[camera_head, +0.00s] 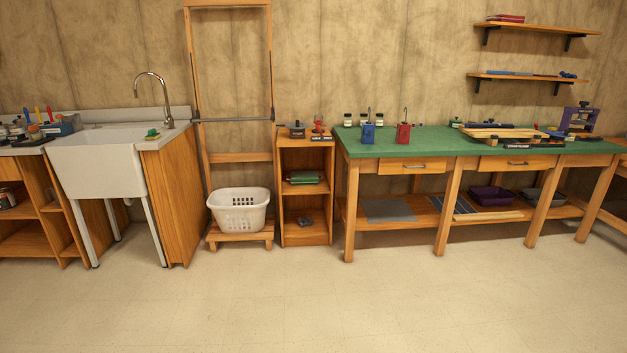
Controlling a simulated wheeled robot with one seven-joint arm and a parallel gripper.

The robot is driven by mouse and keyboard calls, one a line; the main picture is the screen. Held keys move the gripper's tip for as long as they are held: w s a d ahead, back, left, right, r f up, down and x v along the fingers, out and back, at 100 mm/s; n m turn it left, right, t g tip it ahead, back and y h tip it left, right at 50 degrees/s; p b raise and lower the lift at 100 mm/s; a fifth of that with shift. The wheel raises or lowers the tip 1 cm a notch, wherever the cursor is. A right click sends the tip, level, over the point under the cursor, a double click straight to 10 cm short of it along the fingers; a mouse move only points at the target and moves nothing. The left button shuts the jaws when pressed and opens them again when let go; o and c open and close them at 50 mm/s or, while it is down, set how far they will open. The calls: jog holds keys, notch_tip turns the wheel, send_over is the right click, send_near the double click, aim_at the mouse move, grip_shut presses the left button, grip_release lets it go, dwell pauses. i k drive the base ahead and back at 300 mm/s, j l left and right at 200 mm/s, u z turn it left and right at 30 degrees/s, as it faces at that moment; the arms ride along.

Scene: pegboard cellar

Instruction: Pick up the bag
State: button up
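I see nothing that I can clearly make out as a bag. A small dark grey item (305,221) lies on the bottom shelf of the narrow wooden cabinet (306,240); it is too small to tell what it is. A green item (303,178) lies on that cabinet's middle shelf. A blue item (368,132) and a red item (403,132) stand on the green-topped workbench (440,143); both have thin upright parts. My gripper is not in view.
A white laundry basket (238,212) sits on a low wooden stand, left of the cabinet. A white sink (97,168) stands at the left. Two wall shelves (530,78) hang at the upper right. The pale floor (320,300) in front is clear.

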aim_at(402, 132)
jog(key=i, duration=1.9)
jog(key=i+z, duration=0.2)
jog(key=i, duration=0.25)
jog(key=i+j+z, duration=0.15)
jog(key=i, duration=0.3)
jog(key=i+j+z, duration=0.2)
jog(key=i, duration=0.25)
jog(key=i+j+z, duration=0.15)
jog(key=i, duration=0.25)
jog(key=i+j+z, duration=1.05)
jog(key=j, duration=0.2)
